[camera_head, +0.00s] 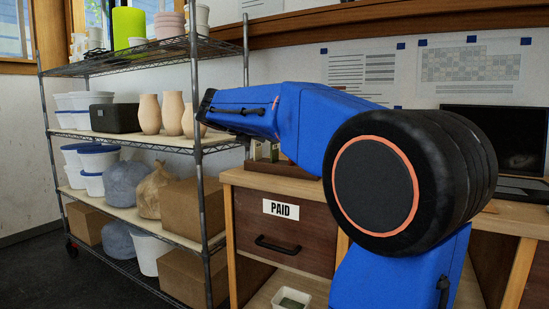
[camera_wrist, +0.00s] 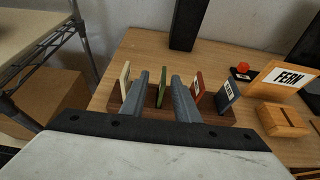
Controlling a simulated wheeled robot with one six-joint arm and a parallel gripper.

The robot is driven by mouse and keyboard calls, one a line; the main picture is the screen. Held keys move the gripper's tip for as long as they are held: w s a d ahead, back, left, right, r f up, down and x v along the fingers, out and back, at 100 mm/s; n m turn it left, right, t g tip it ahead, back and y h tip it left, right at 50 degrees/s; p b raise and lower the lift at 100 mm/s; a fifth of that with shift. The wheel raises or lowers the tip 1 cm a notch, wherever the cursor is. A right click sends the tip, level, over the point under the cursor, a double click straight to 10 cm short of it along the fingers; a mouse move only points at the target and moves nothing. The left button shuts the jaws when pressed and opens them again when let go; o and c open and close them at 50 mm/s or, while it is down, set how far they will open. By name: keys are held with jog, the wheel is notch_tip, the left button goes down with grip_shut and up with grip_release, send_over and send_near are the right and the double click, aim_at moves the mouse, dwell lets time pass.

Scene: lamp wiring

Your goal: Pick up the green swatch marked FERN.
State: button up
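A thin green swatch (camera_wrist: 161,84) stands upright in a dark brown slotted rack (camera_wrist: 160,113) in the wrist view. Its face is nearly edge-on, so no marking on it can be read. My gripper (camera_wrist: 160,78) is open, with one grey finger on each side of the green swatch. I cannot tell whether either finger touches it. A cream swatch (camera_wrist: 124,80) stands left of the fingers; a red-brown swatch (camera_wrist: 197,88) and a dark blue swatch (camera_wrist: 227,94) stand to the right. In the head view my arm hides the gripper and most of the rack (camera_head: 290,170).
A card reading FERN (camera_wrist: 288,78) stands right of the rack, near a wooden block (camera_wrist: 283,120) and a small red object (camera_wrist: 243,66). A dark upright object (camera_wrist: 188,25) stands behind. A loaded wire shelf (camera_head: 199,190) is left of the PAID drawer (camera_head: 281,235).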

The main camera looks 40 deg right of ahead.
aim_at(275, 156)
jog(key=x, duration=0.4)
jog(key=shift+d, duration=0.1)
jog(key=shift+s+f+x, duration=0.15)
jog(key=shift+x, duration=1.15)
jog(key=shift+s+f+x, duration=0.1)
jog(key=shift+x, duration=1.2)
grip_shut()
